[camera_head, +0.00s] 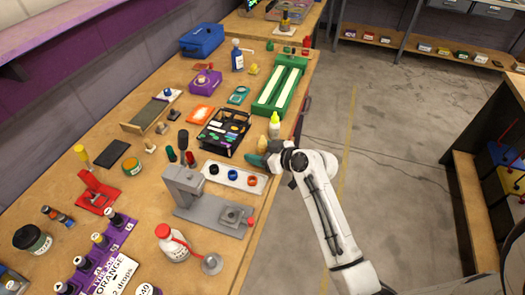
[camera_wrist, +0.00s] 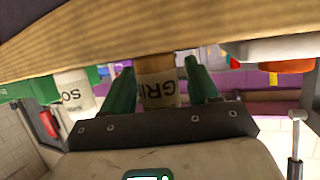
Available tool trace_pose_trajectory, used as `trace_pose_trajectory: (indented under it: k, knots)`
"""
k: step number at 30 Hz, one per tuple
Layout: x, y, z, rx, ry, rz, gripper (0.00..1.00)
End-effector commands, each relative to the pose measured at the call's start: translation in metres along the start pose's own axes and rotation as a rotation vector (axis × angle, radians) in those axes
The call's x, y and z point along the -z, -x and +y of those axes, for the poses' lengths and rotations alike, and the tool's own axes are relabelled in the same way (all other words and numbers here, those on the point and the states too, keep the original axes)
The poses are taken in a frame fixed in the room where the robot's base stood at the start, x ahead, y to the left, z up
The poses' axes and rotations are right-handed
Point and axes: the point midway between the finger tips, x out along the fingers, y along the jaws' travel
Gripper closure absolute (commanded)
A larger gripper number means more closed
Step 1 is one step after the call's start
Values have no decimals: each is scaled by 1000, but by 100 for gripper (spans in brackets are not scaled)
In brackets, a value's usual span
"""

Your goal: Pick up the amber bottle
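The amber bottle (camera_head: 262,143) stands near the table's right edge in the head view, partly hidden by my gripper. In the wrist view the amber bottle (camera_wrist: 158,88) has a pale label with dark letters, "GRI" showing. It is between the two green fingers of my gripper (camera_wrist: 161,75). The fingers are spread, with a narrow gap on the right side of the bottle; contact on the left is hard to tell. My gripper (camera_head: 258,157) is low at the table edge in the head view.
A white bottle with a yellow cap (camera_head: 275,127) stands just behind the amber one; it also shows in the wrist view (camera_wrist: 74,96). A white tray with colored rings (camera_head: 222,171), a black case (camera_head: 224,138) and a grey stand (camera_head: 185,190) are close by.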

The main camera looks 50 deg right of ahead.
Motion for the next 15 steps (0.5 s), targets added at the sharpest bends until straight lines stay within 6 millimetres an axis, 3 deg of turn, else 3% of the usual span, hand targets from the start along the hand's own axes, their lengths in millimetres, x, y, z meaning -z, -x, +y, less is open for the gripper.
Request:
trace_pose_trajectory:
  k: [2,15]
  knots:
    - [0,0,0,0,0,0,48]
    - [0,0,0,0,0,0,90]
